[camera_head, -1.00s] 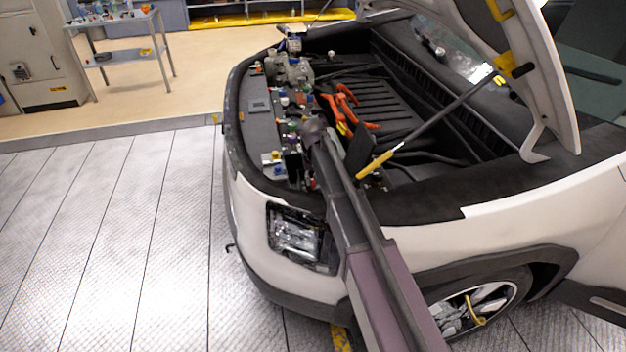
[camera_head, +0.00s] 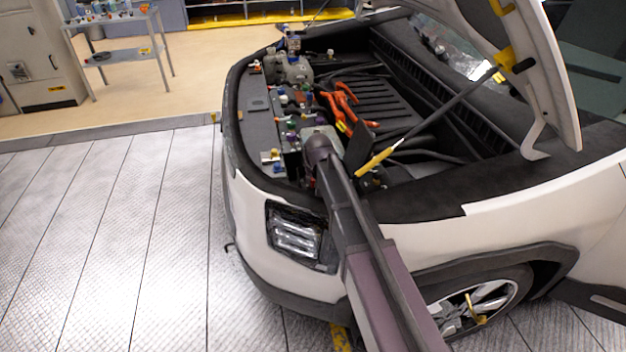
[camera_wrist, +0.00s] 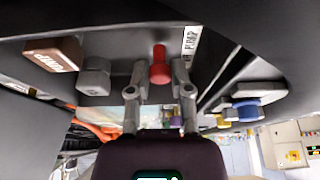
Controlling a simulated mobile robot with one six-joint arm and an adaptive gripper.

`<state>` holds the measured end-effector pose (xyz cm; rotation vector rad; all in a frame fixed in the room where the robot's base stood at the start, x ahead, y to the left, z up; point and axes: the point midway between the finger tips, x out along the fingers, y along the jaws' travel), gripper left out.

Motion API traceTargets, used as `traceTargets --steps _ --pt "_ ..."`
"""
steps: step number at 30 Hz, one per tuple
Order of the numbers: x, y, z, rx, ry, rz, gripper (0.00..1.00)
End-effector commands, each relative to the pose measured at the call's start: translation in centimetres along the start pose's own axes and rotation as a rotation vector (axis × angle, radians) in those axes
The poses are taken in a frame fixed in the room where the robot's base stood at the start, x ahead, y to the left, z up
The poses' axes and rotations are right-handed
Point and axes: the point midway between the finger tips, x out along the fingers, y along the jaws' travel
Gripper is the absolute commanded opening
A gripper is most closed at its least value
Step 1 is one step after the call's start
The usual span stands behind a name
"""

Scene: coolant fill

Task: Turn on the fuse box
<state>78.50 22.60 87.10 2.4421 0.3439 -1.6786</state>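In the wrist view my gripper (camera_wrist: 159,68) has its two grey fingers apart. A red knob (camera_wrist: 160,74) on a dark panel shows between the fingertips, with a small gap on each side. A white label (camera_wrist: 191,42) is beside it; its text is hard to read. No part is clearly marked as the fuse box, so I cannot tell which one it is. In the head view my arm reaches over the car's front corner into the engine bay (camera_head: 395,105). My fingers are hidden there behind my wrist.
Orange cables (camera_head: 342,98), a yellow-handled prop rod (camera_head: 375,164) and the raised hood (camera_head: 545,80) surround my arm's end.

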Motion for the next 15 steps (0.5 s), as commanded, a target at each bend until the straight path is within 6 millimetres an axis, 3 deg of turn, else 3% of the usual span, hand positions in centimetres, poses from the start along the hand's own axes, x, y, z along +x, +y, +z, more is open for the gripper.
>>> traceTargets --steps 1,3,15 --pt "0.01 0.02 0.07 0.0 -0.002 0.0 0.42" --pt "0.01 0.01 0.06 0.0 -0.002 0.0 0.61" --pt "0.01 0.0 -0.02 0.0 -0.002 0.0 0.61"
